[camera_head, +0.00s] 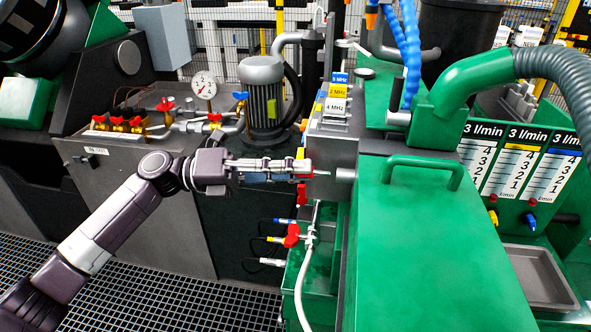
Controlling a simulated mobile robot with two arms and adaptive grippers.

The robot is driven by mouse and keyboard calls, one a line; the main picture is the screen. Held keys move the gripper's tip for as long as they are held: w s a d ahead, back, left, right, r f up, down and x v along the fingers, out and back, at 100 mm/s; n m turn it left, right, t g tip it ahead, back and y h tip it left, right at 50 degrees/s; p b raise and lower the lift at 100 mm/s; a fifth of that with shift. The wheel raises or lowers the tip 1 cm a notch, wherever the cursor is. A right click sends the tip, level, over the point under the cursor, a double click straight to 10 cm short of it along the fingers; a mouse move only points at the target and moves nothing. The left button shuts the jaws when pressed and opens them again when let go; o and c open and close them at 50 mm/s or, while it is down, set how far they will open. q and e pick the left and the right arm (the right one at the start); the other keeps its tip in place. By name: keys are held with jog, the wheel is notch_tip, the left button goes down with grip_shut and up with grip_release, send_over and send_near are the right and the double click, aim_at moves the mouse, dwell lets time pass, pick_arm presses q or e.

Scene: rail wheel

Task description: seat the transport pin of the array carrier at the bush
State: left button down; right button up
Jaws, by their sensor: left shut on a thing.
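My left gripper (300,167) reaches in from the left and is shut on the transport pin (321,173). The pin's thin grey end points right, roughly level, out of the fingertips. A red part shows at the fingertips; I cannot tell whether it belongs to the pin. The bush (346,175) appears as a short grey cylinder on the side of the grey array carrier (331,146). In the picture a small gap shows between pin tip and bush; depth is hard to judge. My right gripper is not in view.
A green housing with a handle (421,167) stands right of the bush. A grey motor (263,95) and a pressure gauge (204,85) stand behind. Floor grating (170,285) is clear at lower left.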

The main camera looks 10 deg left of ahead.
aim_at(313, 174)
pick_arm(q)
jog(key=shift+d+p, duration=0.4)
jog(key=shift+d, duration=1.55)
jog(key=c, duration=1.8)
grip_release()
jog(key=s+a, duration=0.1)
jog(key=a, duration=1.1)
jog(key=shift+s+f, duration=0.3)
jog(key=shift+f, duration=0.15)
